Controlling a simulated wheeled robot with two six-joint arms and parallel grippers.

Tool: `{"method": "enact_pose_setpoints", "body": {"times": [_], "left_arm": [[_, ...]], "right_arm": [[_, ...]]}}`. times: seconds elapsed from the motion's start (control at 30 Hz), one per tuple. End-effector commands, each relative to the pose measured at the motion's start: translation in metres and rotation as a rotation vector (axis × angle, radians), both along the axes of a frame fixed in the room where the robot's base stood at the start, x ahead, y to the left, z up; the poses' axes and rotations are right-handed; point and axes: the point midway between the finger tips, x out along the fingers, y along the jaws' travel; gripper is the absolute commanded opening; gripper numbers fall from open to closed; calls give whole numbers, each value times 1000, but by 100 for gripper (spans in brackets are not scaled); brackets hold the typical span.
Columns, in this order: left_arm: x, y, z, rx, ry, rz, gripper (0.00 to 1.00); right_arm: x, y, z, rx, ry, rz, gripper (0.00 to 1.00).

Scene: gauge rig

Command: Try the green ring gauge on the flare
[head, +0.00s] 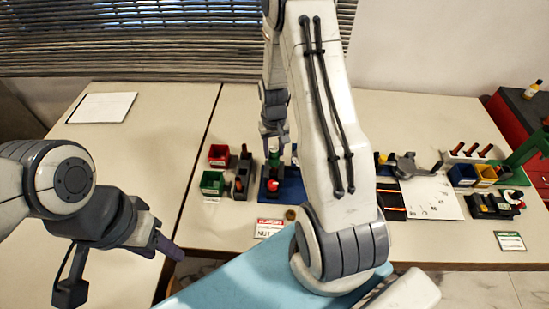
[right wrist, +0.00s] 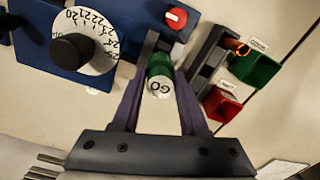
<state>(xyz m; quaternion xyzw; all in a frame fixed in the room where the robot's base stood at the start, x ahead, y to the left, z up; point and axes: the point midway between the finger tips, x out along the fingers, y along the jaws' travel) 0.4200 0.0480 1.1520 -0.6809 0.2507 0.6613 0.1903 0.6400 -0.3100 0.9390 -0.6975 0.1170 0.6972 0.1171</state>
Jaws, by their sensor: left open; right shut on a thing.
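My right gripper (right wrist: 160,90) is shut on a green cylindrical gauge (right wrist: 160,66) with a white end face marked "GO". The gauge also shows as a small green piece under the gripper in the head view (head: 274,156). Beside it, in the right wrist view, a small copper-coloured end (right wrist: 242,48), perhaps the flare, sticks out of a dark clamp bar (right wrist: 208,60). The gauge appears apart from it. My left gripper (head: 166,242) is open and empty over the left table's front part.
A blue fixture with a numbered dial (right wrist: 85,42) and red knob (right wrist: 176,17) stands close to the gauge. Green (head: 212,183) and red bins (head: 219,154) stand left of the clamp. My right arm hides the table's middle. The left table is mostly clear.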

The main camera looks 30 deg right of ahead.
Motion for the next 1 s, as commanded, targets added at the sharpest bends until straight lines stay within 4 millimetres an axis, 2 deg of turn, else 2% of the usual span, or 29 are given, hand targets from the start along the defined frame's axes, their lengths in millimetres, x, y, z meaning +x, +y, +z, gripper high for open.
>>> {"method": "enact_pose_setpoints", "body": {"times": [0.7,1.0], "left_arm": [[0,0,32,0,0,0,50],[0,0,34,0,0,0,50]], "right_arm": [[0,0,38,0,0,0,0],[0,0,41,0,0,0,0]]}}
